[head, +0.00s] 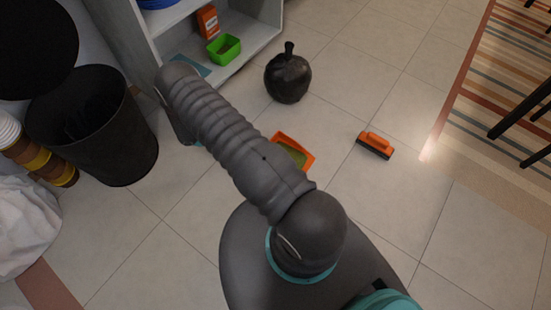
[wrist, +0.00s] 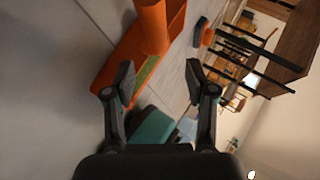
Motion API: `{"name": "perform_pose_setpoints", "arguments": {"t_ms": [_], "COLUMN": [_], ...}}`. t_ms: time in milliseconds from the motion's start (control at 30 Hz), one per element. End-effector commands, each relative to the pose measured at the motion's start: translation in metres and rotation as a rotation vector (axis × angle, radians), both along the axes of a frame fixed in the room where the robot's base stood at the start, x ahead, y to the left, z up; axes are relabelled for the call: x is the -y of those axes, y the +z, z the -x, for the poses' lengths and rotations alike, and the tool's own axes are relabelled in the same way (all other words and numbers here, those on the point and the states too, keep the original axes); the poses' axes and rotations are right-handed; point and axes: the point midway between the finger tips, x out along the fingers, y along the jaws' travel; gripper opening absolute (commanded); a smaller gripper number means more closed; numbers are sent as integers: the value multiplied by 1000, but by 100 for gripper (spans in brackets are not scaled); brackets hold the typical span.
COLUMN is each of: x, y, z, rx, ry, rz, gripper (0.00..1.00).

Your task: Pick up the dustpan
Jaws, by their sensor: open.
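The dustpan (head: 306,149) is orange with a green inside and lies on the tiled floor, partly hidden behind my arm in the head view. In the wrist view the dustpan (wrist: 108,76) is close, filling the upper left, with its thick orange handle (wrist: 152,28) pointing toward the camera. My gripper (wrist: 160,80) is open and empty. Its fingers are spread, with the handle ahead of them and nearer the left finger. I cannot tell whether the left finger touches the pan.
An orange brush (head: 375,143) lies on the floor right of the dustpan. A dark apple-shaped ornament (head: 288,79) stands behind it. A shelf (head: 245,50) holds a green bin (head: 223,50). A black bin (head: 100,130) stands left, a striped rug (head: 500,110) right. The floor at front right is clear.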

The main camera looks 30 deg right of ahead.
Motion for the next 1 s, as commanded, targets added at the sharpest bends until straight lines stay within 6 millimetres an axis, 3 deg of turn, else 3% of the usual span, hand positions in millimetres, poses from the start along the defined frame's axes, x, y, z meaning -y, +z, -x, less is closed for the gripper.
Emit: {"name": "perform_pose_setpoints", "arguments": {"t_ms": [100, 467, 733, 1000], "x": [14, 30, 57, 61], "y": [-9, -22, -45, -48], "z": [5, 10, 18, 19], "rx": [-1, 1, 1, 3], "ry": [-1, -2, -2, 1], "rz": [1, 1, 1, 0], "gripper": [56, 56, 56, 56]}}
